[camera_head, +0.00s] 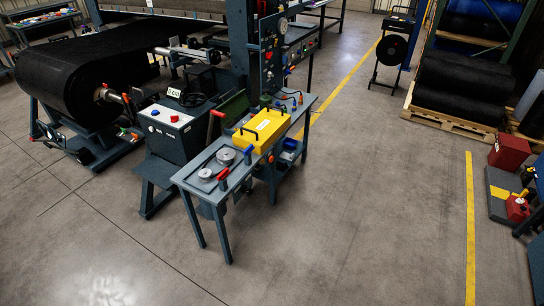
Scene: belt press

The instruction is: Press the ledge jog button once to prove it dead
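A panel on the press column (268,55) also carries a gauge and several small coloured controls. I cannot tell which control is the ledge jog button, as labels are too small to read. Neither of my grippers shows in the head view.
The narrow bench (225,205) holds a yellow case (262,130), grey discs (205,174) and coloured-handled tools. A large black belt roll (75,75) stands left. Stacked rolls on a pallet (440,118) and red containers (509,152) are at right. The front floor (350,230) is clear.

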